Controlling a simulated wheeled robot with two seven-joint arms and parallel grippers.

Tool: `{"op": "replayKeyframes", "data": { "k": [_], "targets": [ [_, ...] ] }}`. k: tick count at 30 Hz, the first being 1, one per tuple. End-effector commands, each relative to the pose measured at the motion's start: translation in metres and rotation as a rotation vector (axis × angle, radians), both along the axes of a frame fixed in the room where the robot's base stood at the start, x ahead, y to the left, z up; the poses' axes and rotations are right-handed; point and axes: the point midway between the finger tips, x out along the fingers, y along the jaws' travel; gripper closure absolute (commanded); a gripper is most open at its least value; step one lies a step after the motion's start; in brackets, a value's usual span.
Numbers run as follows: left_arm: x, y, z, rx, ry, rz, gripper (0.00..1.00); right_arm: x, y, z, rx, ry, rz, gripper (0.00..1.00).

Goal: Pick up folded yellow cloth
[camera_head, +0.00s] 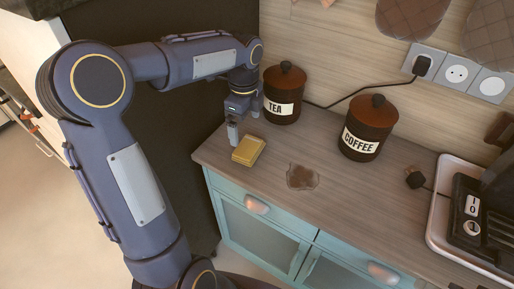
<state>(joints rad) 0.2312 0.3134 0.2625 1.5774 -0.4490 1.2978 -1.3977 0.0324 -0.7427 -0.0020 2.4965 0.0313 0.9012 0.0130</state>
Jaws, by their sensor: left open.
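The folded yellow cloth (247,151) lies flat on the wooden counter, near its left end and front edge. My left gripper (236,134) comes down from above, just behind and to the left of the cloth. Its fingers point downward and are open. They look close to the cloth's back left side, but I cannot tell whether they touch it. Nothing shows between the fingers. My right gripper is not in view.
On the counter (330,211) stand a TEA jar (284,95) close right of my gripper and a COFFEE jar (368,129). A coffee machine (475,220) stands at the right. A black cable (350,97) runs behind the jars.

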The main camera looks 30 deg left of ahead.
Motion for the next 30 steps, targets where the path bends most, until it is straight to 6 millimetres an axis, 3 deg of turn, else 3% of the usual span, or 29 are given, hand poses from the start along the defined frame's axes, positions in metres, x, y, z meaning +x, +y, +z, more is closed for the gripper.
{"op": "replayKeyframes", "data": {
  "k": [15,23,30],
  "targets": [
    [-0.003,0.005,-0.066,-0.001,0.002,0.003,0.00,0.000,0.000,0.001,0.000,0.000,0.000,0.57],
    [-0.003,0.005,-0.069,-0.001,-0.002,0.004,0.00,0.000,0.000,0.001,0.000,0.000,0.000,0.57],
    [-0.003,0.005,-0.069,-0.001,-0.002,0.004,0.28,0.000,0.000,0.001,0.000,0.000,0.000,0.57]
  ]
}}
